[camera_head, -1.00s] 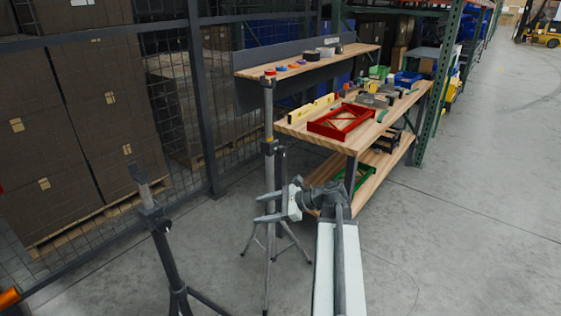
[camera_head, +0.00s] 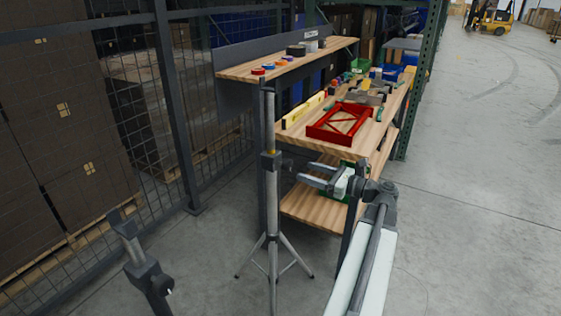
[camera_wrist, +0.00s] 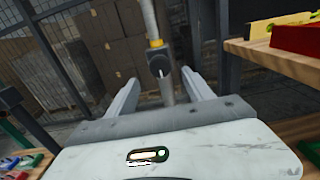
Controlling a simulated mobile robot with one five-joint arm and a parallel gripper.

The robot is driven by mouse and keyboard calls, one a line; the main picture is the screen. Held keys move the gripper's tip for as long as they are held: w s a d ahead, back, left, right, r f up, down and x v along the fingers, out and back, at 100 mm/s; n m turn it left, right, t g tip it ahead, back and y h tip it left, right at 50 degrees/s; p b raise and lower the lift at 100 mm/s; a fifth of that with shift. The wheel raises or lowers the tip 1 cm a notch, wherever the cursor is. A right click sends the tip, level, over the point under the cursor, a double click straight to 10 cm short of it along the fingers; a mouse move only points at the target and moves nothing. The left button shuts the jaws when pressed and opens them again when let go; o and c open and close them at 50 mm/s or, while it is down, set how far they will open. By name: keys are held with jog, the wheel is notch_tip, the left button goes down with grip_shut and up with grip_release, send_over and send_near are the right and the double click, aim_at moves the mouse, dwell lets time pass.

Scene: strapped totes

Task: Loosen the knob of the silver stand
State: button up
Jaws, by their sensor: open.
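The silver stand (camera_head: 270,200) is upright on a tripod base in front of the workbench, with a yellow ring and a dark clamp collar on its pole. Its dark knob (camera_wrist: 158,63) faces the wrist camera, just below the yellow ring and beyond the fingertips, roughly midway between them. In the head view the knob is too small to tell from the collar. My gripper (camera_head: 302,175) is open and empty, to the right of the pole at about collar height, apart from it. Its two fingers also show in the wrist view (camera_wrist: 165,88).
A darker stand (camera_head: 145,265) is at the lower left. The workbench (camera_head: 295,135) behind holds a red frame (camera_head: 340,123), a yellow level (camera_head: 303,110) and several tools. A wire fence (camera_head: 130,110) runs along the left. Open floor (camera_head: 460,220) lies right.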

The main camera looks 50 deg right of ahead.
aim_at(290, 166)
jog(key=x, duration=0.8)
jog(key=shift+c, duration=0.3)
jog(key=c, duration=1)
jog(key=shift+s+d, duration=0.15)
jog(key=shift+d, duration=0.05)
grip_shut()
jog(key=shift+a, duration=0.1)
